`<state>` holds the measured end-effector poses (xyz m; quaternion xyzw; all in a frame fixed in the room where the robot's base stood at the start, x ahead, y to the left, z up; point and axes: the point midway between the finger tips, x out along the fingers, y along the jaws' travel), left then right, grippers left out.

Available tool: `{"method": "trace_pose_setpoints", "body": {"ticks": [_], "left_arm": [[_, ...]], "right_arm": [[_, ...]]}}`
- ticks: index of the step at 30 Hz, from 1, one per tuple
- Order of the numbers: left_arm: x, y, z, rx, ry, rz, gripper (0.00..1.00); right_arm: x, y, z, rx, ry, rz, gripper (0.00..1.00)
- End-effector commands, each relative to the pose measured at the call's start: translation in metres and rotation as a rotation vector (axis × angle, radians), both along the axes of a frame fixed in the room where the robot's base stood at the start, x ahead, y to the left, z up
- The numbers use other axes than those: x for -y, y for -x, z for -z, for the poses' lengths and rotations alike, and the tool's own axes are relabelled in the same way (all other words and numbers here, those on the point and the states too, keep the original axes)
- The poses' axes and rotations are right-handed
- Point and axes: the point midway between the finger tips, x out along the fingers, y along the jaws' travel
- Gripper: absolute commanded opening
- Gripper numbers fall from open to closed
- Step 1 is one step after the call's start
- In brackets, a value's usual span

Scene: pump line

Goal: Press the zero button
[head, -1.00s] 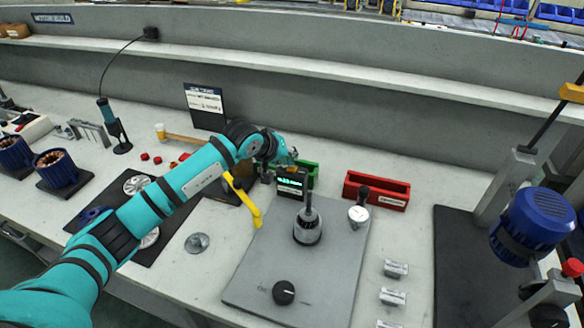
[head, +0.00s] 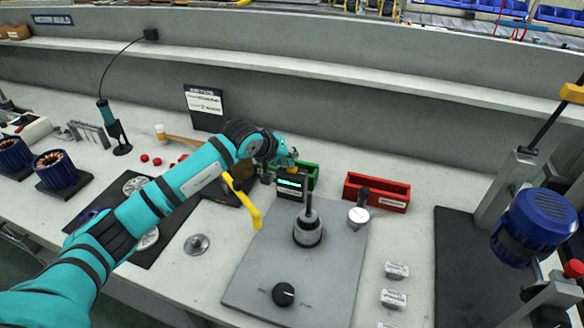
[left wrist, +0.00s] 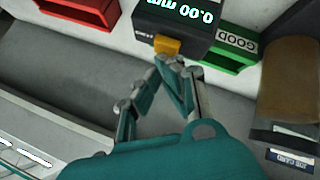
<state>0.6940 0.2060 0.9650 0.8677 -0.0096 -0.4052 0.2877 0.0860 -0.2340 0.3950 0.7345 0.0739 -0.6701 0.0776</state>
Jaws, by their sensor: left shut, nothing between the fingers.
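The dark readout box (head: 291,186) stands at the back of the grey plate, with a lit green display. In the left wrist view the box (left wrist: 150,22) is upside down, and its display reads 0.00 mm. The yellow zero button (left wrist: 167,45) sits at the box's edge near the display. My left gripper (left wrist: 172,62) is shut and empty, its fingertips right at the button's edge. I cannot tell whether they press on it. In the head view the left gripper (head: 286,164) is just above the box, and the button is not clear there. My right gripper is not in view.
A green bin (head: 312,171) marked GOOD is right behind the box, and a red bin (head: 377,191) is to its right. A dial indicator (head: 359,215) and a post fixture (head: 308,228) stand on the grey plate (head: 260,285). A yellow handle (head: 255,216) is near my arm.

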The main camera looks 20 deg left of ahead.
Motion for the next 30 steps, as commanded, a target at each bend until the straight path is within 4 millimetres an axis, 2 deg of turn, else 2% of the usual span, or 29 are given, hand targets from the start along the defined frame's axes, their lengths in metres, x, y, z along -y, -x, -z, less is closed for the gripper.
{"method": "trace_pose_setpoints", "body": {"ticks": [4, 17, 30], "left_arm": [[-0.001, 0.000, -0.009, 0.002, -0.001, 0.000, 0.00], [0.000, 0.000, -0.013, 0.002, 0.000, 0.000, 0.00], [0.000, 0.000, -0.055, 0.002, 0.000, 0.000, 0.00]], "right_arm": [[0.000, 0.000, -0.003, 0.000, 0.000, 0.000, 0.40], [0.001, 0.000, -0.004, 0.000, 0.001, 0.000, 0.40], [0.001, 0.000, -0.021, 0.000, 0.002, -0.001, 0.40]]}}
